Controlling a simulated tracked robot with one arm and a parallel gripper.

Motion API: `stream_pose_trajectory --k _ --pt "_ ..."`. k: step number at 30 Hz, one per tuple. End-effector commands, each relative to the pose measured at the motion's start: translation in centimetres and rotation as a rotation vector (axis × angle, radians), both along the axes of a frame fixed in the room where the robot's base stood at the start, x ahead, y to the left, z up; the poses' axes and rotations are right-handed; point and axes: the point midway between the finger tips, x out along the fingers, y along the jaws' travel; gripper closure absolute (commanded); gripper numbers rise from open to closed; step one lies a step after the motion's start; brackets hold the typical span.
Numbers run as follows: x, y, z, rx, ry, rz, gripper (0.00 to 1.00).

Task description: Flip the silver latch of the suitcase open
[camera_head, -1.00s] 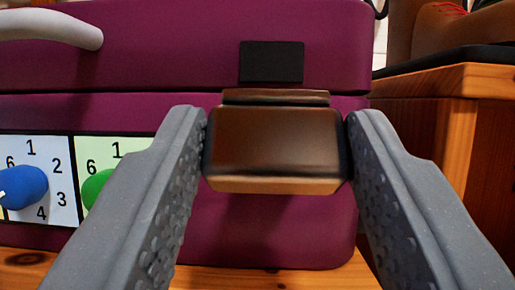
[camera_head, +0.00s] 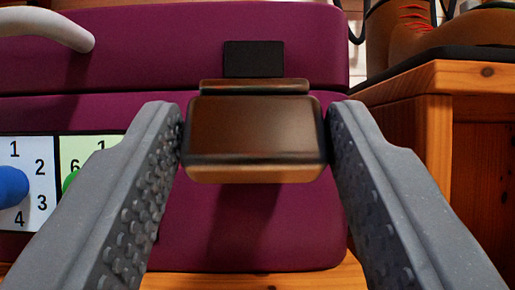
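The purple suitcase (camera_head: 270,235) fills the middle of the view. Its latch (camera_head: 256,130) is a box-shaped metallic piece on the front, with brown reflections on its face and a paler lower edge. A narrow bar runs along its top, close below a black plate (camera_head: 254,59) on the lid. My gripper (camera_head: 256,118) is open, with one grey finger on each side of the latch. The fingertips are very close to its sides; I cannot tell whether they touch. The latch's hinge and back are hidden.
Number dials with a blue knob (camera_head: 10,187) and a green knob (camera_head: 69,180) are left of my left finger. A pale handle (camera_head: 50,24) is at upper left. A wooden cabinet (camera_head: 400,140) with brown boots (camera_head: 410,35) stands close on the right.

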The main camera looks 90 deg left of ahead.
Motion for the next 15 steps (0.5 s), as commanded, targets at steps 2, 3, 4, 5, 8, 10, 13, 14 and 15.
stream_pose_trajectory --k 2,3,4,5,8,10,13,14,15 --pt "-0.05 -0.02 -0.15 -0.002 0.002 0.0 0.35" --pt "-0.06 0.0 -0.12 -0.001 0.002 0.001 0.35" --pt "-0.06 0.01 -0.1 -0.001 0.002 0.001 0.35" --pt "-0.08 0.02 -0.1 -0.001 0.002 0.001 0.35" --pt "-0.09 0.05 -0.05 0.0 0.001 0.002 0.35" --pt "-0.09 0.03 -0.05 0.0 0.001 0.002 0.35" --pt "-0.06 -0.3 -0.26 0.0 0.001 0.002 0.35" --pt "-0.05 -0.49 -0.39 0.001 0.0 0.001 0.35" --pt "0.01 -0.83 -0.63 0.001 0.001 0.001 0.35"
